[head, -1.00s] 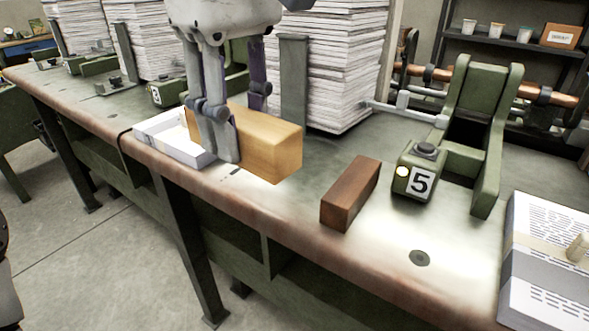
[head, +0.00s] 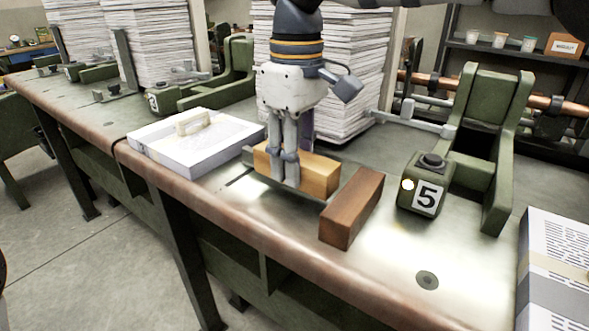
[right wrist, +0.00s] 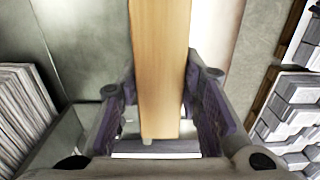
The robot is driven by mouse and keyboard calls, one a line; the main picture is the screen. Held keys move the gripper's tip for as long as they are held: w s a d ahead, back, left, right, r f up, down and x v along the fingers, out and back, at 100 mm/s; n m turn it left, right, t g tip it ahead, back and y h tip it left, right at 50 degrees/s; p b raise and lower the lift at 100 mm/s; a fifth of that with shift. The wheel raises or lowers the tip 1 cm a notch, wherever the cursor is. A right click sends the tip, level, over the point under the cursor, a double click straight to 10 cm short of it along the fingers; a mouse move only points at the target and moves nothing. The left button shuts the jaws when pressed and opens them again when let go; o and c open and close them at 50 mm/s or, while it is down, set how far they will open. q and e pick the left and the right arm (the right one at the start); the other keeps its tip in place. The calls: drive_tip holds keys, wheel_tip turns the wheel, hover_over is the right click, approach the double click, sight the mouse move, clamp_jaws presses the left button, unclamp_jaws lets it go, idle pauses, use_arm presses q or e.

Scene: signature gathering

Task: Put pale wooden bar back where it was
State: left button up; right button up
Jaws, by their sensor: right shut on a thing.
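My right gripper (head: 287,180) is shut on the pale wooden bar (head: 320,176) just left of the dark brown bar. The pale bar is low over the bench, roughly level; whether it touches the bench I cannot tell. In the right wrist view the pale bar (right wrist: 160,60) runs lengthwise between the two fingers (right wrist: 160,115). The gripper hides part of the bar in the head view. My left gripper is not in view.
A dark brown bar (head: 351,208) lies close to the right. A white tray (head: 190,165) with a pale-handled piece lies to the left. A tall paper stack (head: 350,70) stands behind. A green device marked 5 (head: 428,185) is at right.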

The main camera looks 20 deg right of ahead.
wheel_tip(320, 180, down, 2)
drive_tip(key=shift+f, duration=0.1)
drive_tip(key=shift+s, duration=0.1)
drive_tip(key=o, duration=1.2)
drive_tip(key=shift+f, duration=0.1)
drive_tip(key=shift+c, duration=0.2)
wheel_tip(320, 180, up, 12)
drive_tip(key=shift+r, duration=0.15)
